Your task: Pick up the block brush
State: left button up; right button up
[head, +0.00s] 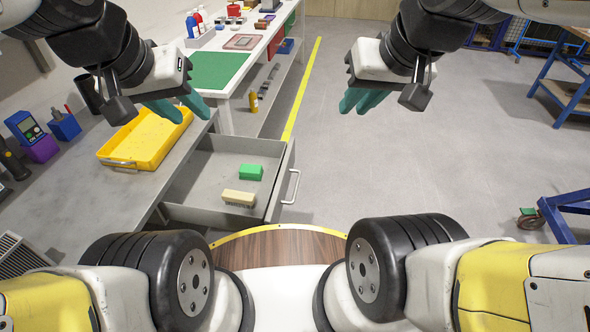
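A block brush (239,198) with a pale wooden-coloured block lies in the open drawer (207,171), near its front right part. A green block (251,172) lies just behind it, apart from it. My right gripper (353,109) is also open and empty, over the floor to the right of the drawer. Neither gripper touches the brush.
A yellow tray (146,140) sits on the grey bench left of the drawer. The drawer's handle (292,187) sticks out on its right side. A white bench with a green mat (219,70) stands behind. The floor at right is clear up to a blue cart (560,208).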

aim_at(238, 198)
jog(key=u, duration=2.45)
jog(key=k+l+z, duration=0.1)
jog(key=z, duration=0.4)
jog(key=l+z, duration=0.25)
jog(key=z, duration=0.2)
jog(key=k+l+z, duration=0.1)
jog(key=l+z, duration=0.15)
jog(key=z, duration=0.25)
jog(key=k+l+u, duration=0.15)
jog(key=u, duration=0.25)
jog(key=k+l+u, duration=0.2)
jog(key=u, duration=0.25)
